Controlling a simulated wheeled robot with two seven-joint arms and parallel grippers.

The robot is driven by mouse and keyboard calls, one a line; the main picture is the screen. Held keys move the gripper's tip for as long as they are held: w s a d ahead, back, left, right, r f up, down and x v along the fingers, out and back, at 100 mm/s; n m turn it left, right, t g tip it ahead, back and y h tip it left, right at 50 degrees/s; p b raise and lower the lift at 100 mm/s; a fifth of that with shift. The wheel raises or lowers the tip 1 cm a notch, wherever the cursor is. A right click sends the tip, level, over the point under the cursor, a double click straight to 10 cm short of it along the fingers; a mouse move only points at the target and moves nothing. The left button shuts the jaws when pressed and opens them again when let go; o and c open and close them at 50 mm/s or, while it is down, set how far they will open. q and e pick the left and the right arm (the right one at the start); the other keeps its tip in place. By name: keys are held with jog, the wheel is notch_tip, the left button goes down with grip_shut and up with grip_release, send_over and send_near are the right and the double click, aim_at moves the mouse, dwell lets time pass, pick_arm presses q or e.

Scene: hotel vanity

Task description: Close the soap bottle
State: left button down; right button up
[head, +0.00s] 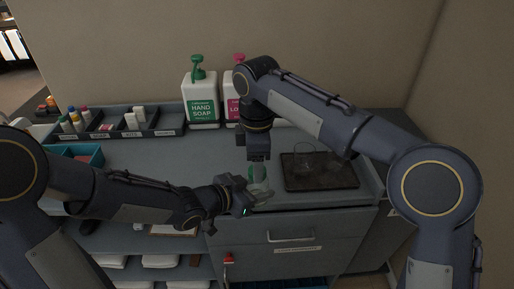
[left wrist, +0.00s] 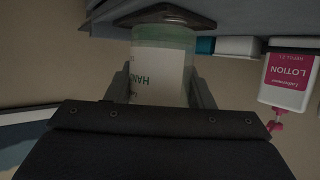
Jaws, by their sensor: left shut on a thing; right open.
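A small translucent pale green soap bottle (head: 261,187) is held upright near the counter's front edge, with its top mostly hidden in the head view. It also shows upside down in the left wrist view (left wrist: 160,72), with a white label whose visible letters start "HAN". My left gripper (head: 251,191) is shut around its body from the left. A dark rounded disc (left wrist: 165,17) lies at its lower end; I cannot tell what it is. My right gripper (head: 258,168) points down directly above the bottle and is open. A bit of green (head: 250,172) shows beside it; whether that is a cap is unclear.
A large hand soap pump bottle (head: 201,108) and a pink lotion bottle (head: 232,108) stand at the back; the lotion also shows in the left wrist view (left wrist: 289,82). A dark tray (head: 320,180) with a glass lies right. A divided organizer (head: 150,131) stands back left.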

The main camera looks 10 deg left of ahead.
jog(key=shift+f, duration=0.6)
jog(key=c, duration=1)
jog(key=o, duration=1.1)
jog(key=shift+o, duration=0.2)
jog(key=shift+r, duration=0.1)
notch_tip(320, 180, up, 12)
